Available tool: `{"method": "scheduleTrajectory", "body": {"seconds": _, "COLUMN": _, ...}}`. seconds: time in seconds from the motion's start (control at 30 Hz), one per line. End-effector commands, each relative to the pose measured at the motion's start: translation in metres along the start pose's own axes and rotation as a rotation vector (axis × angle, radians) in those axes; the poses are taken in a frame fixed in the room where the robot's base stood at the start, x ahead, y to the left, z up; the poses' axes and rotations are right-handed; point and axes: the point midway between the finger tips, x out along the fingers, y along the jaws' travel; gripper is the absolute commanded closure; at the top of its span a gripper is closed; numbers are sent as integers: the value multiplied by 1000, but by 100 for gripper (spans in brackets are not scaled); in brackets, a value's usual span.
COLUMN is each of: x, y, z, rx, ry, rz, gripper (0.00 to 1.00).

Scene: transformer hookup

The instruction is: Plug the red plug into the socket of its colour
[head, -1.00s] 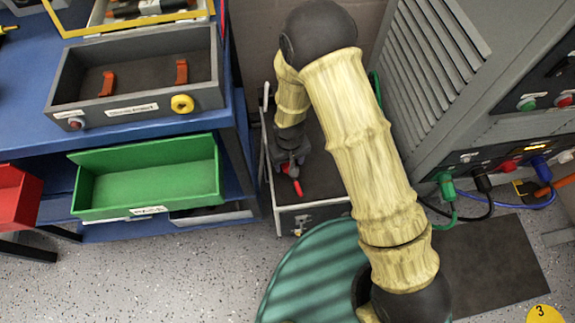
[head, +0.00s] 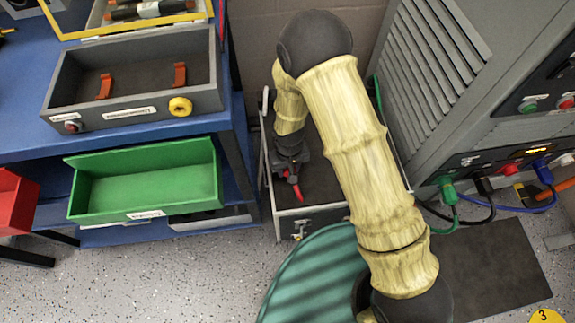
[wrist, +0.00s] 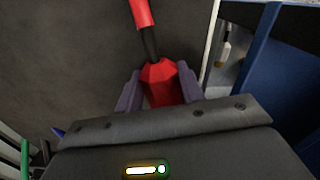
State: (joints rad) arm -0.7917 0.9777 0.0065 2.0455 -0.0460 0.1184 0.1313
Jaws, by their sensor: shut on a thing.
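The red plug (head: 296,191) is in my gripper (head: 290,172), inside the grey open box on the floor. In the wrist view the red plug (wrist: 160,86) sits between the two fingers of my gripper (wrist: 159,82), with a dark neck and a second red part pointing away. The gripper is shut on it. On the grey cabinet at the right, a red socket (head: 508,169) shows in the lower panel. It lies between a black plug (head: 483,186) and a blue one (head: 541,163). A green plug (head: 447,190) is at the left of that panel.
The grey box (head: 315,218) has walls around the gripper. A blue bench (head: 30,140) with a grey tray (head: 140,120) and green bin (head: 145,180) stands left. Cables hang before the cabinet (head: 470,110). A dark mat (head: 490,265) lies on the floor.

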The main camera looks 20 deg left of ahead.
Motion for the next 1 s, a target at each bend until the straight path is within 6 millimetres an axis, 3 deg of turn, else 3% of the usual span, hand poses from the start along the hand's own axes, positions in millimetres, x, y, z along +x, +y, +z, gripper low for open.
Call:
{"method": "scheduleTrajectory", "body": {"seconds": 0.8, "x": -56, "y": 0, "z": 0, "rx": 0, "ry": 0, "rz": 0, "gripper": 82}}
{"method": "scheduleTrajectory", "body": {"seconds": 1.0, "x": -57, "y": 0, "z": 0, "rx": 0, "ry": 0, "rz": 0, "gripper": 82}}
